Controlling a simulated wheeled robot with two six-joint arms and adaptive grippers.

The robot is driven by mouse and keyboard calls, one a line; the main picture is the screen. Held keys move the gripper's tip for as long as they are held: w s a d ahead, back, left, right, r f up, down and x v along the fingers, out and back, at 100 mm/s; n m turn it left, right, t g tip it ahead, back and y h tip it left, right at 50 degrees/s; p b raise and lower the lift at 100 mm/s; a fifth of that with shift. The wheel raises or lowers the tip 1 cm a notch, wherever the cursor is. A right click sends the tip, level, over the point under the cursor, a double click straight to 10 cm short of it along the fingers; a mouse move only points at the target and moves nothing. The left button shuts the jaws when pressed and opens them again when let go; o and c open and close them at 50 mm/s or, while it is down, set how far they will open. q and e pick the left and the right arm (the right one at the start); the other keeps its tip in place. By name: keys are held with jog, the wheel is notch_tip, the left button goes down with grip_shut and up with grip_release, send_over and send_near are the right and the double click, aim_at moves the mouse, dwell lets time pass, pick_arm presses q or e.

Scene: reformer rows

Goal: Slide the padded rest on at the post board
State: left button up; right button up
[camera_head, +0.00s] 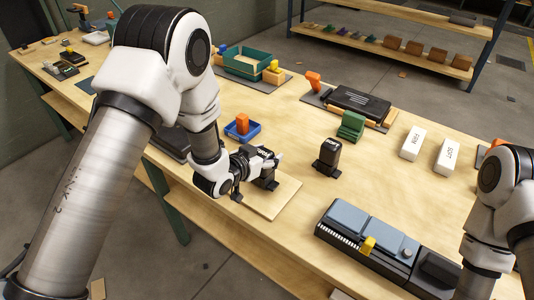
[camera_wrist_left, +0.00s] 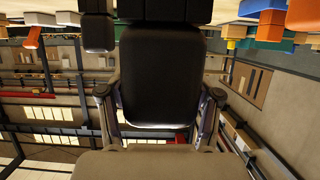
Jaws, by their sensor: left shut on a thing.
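My left gripper (camera_head: 264,164) is over the light post board (camera_head: 286,196) near the table's front edge. In the left wrist view, its two fingers (camera_wrist_left: 160,110) are shut on the sides of a black padded block, which I take for the padded rest (camera_wrist_left: 160,75). In the head view the gripper hides most of this rest, and only dark parts (camera_head: 267,183) show just above the board. Whether the rest is on a post there, or touching one, I cannot tell. A similar black padded block (camera_head: 328,155) with white lettering stands upright to the right of the board.
A blue tray (camera_head: 252,135) with an orange piece and a green block (camera_head: 351,126) stand behind. Two white lettered blocks (camera_head: 412,143) (camera_head: 447,157) lie at right. A long grey-and-black unit (camera_head: 370,238) stands in front. Bare tabletop separates them.

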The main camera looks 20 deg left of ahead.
pick_arm(q)
jog(key=shift+f+b, duration=0.75)
jog(key=shift+f, duration=0.25)
jog(key=o, duration=1.4)
jog(key=v, duration=1.2)
